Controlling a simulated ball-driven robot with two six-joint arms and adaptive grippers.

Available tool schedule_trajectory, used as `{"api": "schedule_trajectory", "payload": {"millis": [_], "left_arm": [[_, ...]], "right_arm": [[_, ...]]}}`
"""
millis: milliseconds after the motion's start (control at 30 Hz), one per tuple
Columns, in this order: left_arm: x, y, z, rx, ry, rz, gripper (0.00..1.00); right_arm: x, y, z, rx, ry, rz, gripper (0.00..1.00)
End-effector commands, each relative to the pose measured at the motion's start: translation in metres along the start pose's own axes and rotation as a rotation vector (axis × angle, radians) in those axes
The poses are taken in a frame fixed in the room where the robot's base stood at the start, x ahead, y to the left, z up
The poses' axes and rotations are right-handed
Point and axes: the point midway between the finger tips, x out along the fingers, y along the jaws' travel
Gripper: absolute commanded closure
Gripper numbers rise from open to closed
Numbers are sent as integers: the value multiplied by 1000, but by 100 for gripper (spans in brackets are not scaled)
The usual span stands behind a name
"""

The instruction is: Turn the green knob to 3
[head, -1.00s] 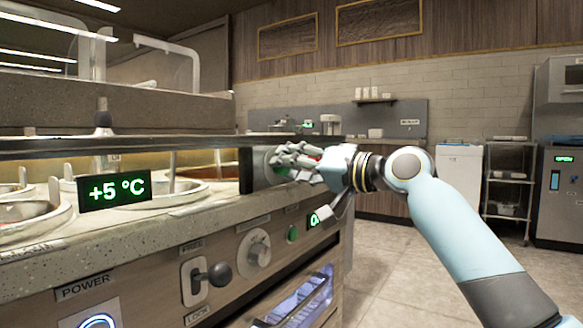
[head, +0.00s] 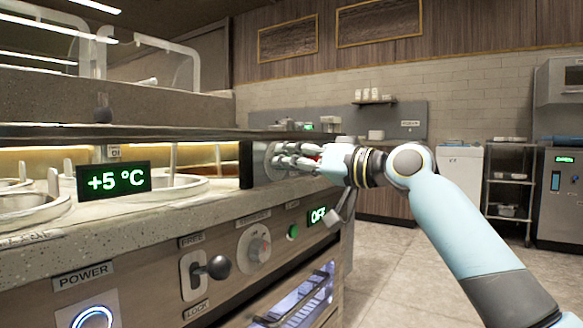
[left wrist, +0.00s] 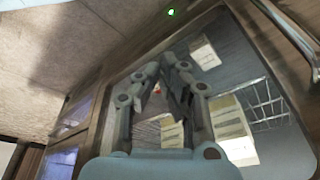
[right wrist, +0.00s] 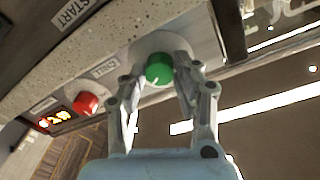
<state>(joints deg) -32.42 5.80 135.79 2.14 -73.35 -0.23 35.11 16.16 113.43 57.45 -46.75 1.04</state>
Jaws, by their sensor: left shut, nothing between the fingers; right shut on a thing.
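The green knob (right wrist: 158,69) sits on a round pale plate on the counter's panel in the right wrist view, with a white mark on its face. My right gripper (head: 283,158) is at the far end of the counter in the head view, and its fingers are closed on the knob's two sides in the right wrist view. The knob is hidden behind the fingers in the head view. My left gripper (left wrist: 165,75) is shut and empty in the left wrist view, in front of a glass-fronted cabinet. It is not in the head view.
A red knob or button (right wrist: 87,103) and a lit red display (right wrist: 60,117) are beside the green knob. The front panel has a grey dial (head: 254,248), a black-knobbed lever (head: 216,267) and an OFF display (head: 317,215). Open floor lies right of the counter.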

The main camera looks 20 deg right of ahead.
Motion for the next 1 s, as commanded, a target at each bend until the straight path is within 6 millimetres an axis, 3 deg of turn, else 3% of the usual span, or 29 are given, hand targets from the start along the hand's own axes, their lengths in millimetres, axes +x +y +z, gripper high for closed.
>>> {"api": "schedule_trajectory", "payload": {"millis": [233,600,1000], "left_arm": [[-12,5,-10,2,41,12,100],[45,4,-16,-5,290,-6,100],[73,6,-12,3,540,-18,100]], "right_arm": [[0,2,4,-233,9,-10,100],[0,2,5,-584,25,-26,100],[0,2,4,-906,39,-42,100]]}}
